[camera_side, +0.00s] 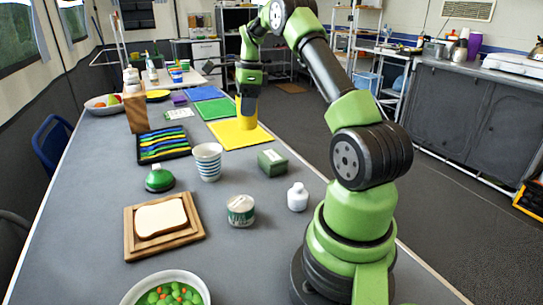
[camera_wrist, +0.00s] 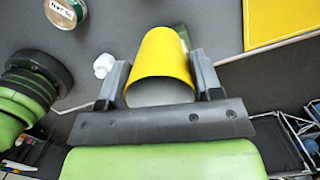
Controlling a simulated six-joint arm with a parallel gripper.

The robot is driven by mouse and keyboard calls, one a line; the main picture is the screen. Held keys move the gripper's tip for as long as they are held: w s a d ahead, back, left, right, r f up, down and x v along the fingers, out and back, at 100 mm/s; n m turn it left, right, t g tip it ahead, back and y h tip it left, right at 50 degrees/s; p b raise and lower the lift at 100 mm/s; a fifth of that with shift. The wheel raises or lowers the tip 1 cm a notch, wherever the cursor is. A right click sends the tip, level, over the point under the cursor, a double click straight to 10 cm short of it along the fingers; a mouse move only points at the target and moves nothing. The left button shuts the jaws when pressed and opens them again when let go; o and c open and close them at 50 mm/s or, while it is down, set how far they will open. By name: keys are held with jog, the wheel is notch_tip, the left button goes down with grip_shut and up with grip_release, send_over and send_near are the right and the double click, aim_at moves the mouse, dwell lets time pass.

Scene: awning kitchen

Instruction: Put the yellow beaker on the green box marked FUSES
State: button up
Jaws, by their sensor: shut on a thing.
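The yellow beaker (camera_side: 246,113) is between the jaws of my gripper (camera_side: 247,97), which is shut on it. It looks upright in the side view, in front of the yellow sheet; I cannot tell how high above the table it is. In the wrist view the beaker (camera_wrist: 163,58) sits between the two dark fingers of my gripper (camera_wrist: 161,82). The green box (camera_side: 272,162) lies on the table, nearer the side camera than the beaker and apart from it. Its marking is too small to read.
A white bottle (camera_side: 297,196), a tin (camera_side: 240,210) and a striped cup (camera_side: 207,161) stand around the box. A yellow sheet (camera_side: 228,140) lies behind it. A cutlery tray (camera_side: 163,144), green bell-like thing (camera_side: 159,178) and bread board (camera_side: 190,233) are at left.

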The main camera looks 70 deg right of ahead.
jog(key=s+d+m, duration=0.2)
jog(key=s+d, duration=0.2)
jog(key=s, duration=0.1)
send_over(271, 155)
jog(key=shift+s+f, duration=0.1)
jog(key=shift+f, duration=4.7)
jog(key=shift+f, duration=0.2)
jog(key=o, duration=0.9)
jog(key=shift+r, duration=0.15)
